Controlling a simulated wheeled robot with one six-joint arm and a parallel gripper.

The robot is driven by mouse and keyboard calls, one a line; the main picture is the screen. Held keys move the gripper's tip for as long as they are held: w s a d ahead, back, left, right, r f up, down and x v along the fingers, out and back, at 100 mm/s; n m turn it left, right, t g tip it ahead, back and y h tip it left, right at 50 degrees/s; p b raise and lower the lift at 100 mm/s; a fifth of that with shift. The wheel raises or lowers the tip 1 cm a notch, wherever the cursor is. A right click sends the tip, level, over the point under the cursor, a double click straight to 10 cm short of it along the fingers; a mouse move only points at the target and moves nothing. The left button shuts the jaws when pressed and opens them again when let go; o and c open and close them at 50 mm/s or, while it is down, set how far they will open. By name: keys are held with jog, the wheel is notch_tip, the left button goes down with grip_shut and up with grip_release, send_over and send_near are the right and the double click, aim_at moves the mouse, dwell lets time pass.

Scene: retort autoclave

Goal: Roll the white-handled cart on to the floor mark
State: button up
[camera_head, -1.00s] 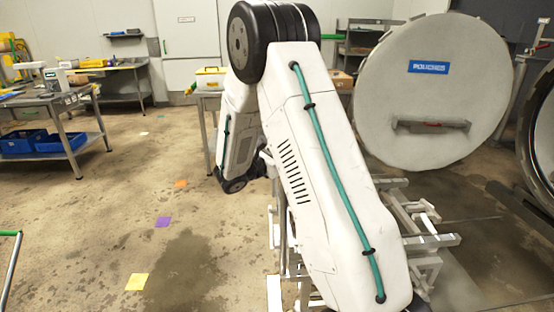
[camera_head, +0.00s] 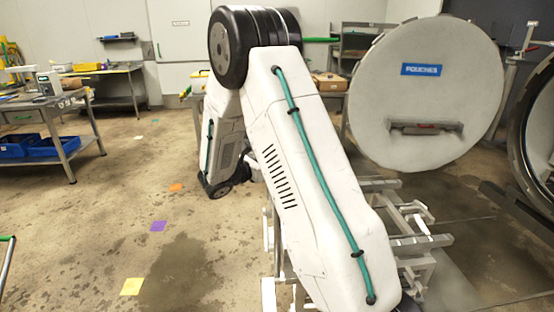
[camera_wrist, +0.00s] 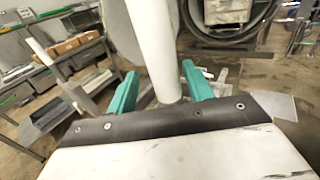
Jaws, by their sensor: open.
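In the wrist view my gripper (camera_wrist: 160,90) has its two teal fingers apart. A thick white bar (camera_wrist: 150,45) runs from the top of the picture to between them; it looks like the cart's white handle, but contact is unclear. In the head view my arm covers the gripper and much of a pale metal cart frame (camera_head: 268,285). Light rails (camera_head: 420,243) show to the right of the arm. Flat floor marks lie to the left: yellow (camera_head: 132,286), purple (camera_head: 158,226) and orange (camera_head: 176,187). Which one is meant cannot be told.
A large round autoclave door (camera_head: 425,105) stands open at right, near a dark round opening (camera_head: 535,140). A workbench (camera_head: 60,110) with blue bins (camera_head: 55,146) is at left. A green-topped rail (camera_head: 5,239) juts in at lower left. Open, stained floor lies between.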

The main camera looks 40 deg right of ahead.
jog(key=a, duration=0.6)
jog(key=shift+w+a, duration=0.15)
jog(key=shift+w, duration=0.1)
jog(key=s+a+m+g+y, duration=0.2)
jog(key=s+a+m+y, duration=0.15)
jog(key=s, duration=0.35)
jog(key=s+a+m+g+y, duration=0.25)
jog(key=s+m+y, duration=0.2)
jog(key=s, duration=0.25)
jog(key=s+a+r+m+t+y, duration=0.3)
jog(key=s+a+r+m+y, duration=0.1)
jog(key=s+a, duration=0.4)
jog(key=s+a+r+m+t+y, duration=0.4)
jog(key=s+a+r+m+y, duration=0.1)
jog(key=s+a, duration=0.3)
jog(key=shift+s+a+r+y, duration=0.35)
jog(key=shift+a+r+y, duration=0.1)
jog(key=shift+a+y, duration=0.1)
jog(key=shift+t, duration=0.25)
